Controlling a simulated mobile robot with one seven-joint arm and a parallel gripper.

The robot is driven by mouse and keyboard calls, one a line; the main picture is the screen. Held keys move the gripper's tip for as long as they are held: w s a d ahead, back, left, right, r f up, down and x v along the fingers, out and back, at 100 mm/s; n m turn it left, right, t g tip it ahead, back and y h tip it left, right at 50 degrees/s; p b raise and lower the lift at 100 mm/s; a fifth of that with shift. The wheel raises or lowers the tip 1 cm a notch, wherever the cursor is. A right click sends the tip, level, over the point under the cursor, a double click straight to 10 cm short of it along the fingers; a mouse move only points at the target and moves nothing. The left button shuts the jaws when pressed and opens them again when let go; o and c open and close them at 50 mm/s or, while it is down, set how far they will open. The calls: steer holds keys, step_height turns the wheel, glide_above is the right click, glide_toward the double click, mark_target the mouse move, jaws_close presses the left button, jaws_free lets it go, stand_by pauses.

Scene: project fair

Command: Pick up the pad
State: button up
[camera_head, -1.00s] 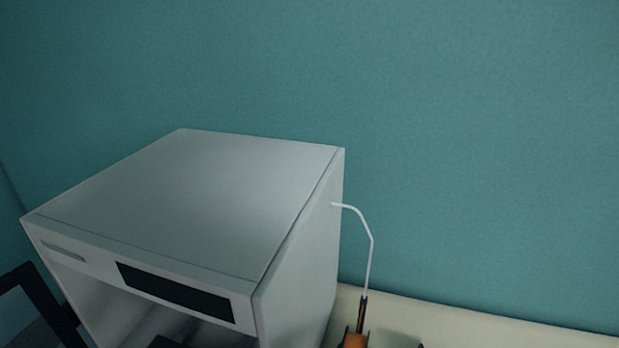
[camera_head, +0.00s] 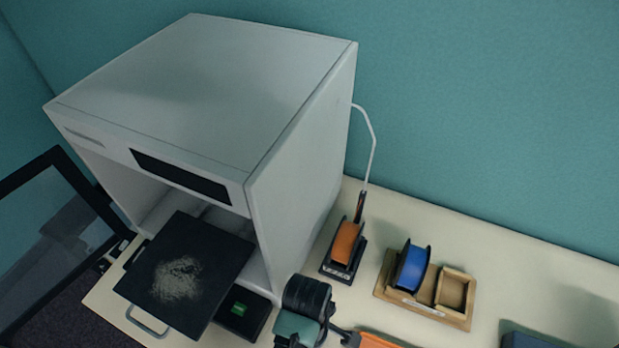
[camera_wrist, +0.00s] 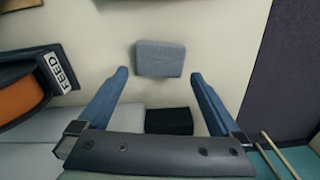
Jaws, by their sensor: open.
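A small grey-blue block, which looks like the pad (camera_wrist: 160,58), lies on the pale tabletop in the wrist view. My gripper (camera_wrist: 160,74) is open, its two blue fingers spread to either side with the pad just beyond and between the tips. Nothing is held. Whether the fingers are level with the pad is hard to tell. I cannot make out the pad in the head view.
A black block (camera_wrist: 168,121) shows between my finger bases. An orange spool (camera_head: 345,243) stands beside the white printer (camera_head: 300,170). A blue spool (camera_head: 412,270) sits in a wooden holder (camera_head: 425,306). A dark plate (camera_head: 215,262) sticks out of the printer.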

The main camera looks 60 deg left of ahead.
steer(key=shift+f+p, duration=0.4)
steer(key=shift+f, duration=1.9)
steer(key=shift+c, duration=0.2)
steer(key=c, duration=0.9)
steer(key=shift+r, duration=0.15)
step_height(320, 180, up, 10)
steer(key=shift+f+b, duration=0.1)
steer(key=shift+b, duration=0.35)
